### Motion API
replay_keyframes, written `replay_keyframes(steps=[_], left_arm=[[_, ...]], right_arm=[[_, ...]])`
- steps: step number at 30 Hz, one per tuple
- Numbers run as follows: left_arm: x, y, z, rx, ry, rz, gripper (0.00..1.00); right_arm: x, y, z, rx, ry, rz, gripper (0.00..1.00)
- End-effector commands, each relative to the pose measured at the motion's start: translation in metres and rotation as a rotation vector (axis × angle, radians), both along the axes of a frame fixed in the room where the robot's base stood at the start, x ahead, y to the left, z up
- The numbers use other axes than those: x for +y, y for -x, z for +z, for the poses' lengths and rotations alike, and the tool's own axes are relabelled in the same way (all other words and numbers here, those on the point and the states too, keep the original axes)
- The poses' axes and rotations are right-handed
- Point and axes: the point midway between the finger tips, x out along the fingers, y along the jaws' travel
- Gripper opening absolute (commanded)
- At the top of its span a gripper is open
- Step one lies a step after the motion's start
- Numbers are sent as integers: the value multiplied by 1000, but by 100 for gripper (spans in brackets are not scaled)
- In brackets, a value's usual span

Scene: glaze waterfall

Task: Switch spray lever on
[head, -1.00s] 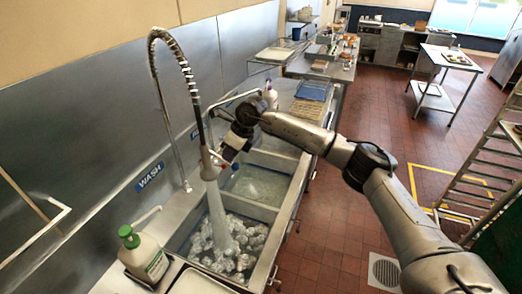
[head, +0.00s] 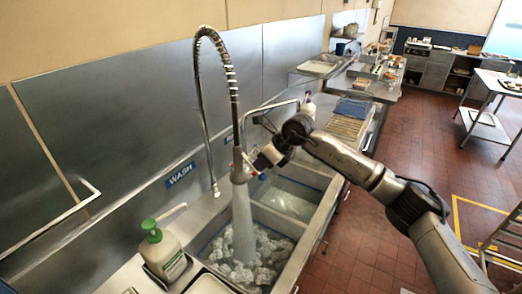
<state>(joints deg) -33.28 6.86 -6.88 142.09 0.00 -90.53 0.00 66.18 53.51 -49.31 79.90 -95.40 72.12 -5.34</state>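The tall spring-coil spray faucet (head: 232,75) arches over the left part of the steel sink. Its spray head (head: 239,172) hangs down, and a wide stream of water (head: 243,225) falls from it into the front basin. The small spray lever is at the spray head, partly hidden beside my gripper. My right gripper (head: 258,166) reaches in from the right and is right at the spray head, next to a small red and blue part. Its fingers are too small to tell whether they are open or shut. My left gripper is not in the picture.
The front basin (head: 292,229) holds foamy or glassy clumps under the stream; the basin behind holds still water. A white soap bottle with a green pump (head: 163,252) stands at the front left. A blue WASH label (head: 181,174) is on the wall. A tiled aisle (head: 410,150) lies right.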

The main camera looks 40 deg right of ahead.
Motion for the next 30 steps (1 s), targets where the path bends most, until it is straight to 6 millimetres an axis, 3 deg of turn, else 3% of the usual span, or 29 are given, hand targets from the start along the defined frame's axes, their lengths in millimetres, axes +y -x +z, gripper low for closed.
replay_keyframes(steps=[6,11,17,30], left_arm=[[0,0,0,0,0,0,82],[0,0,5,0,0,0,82],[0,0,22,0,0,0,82],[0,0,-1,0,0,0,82]], right_arm=[[1,0,-6,10,3,1,0],[-1,4,2,10,3,3,0],[-7,17,33,2,3,11,0],[-39,58,88,-1,2,11,0]])
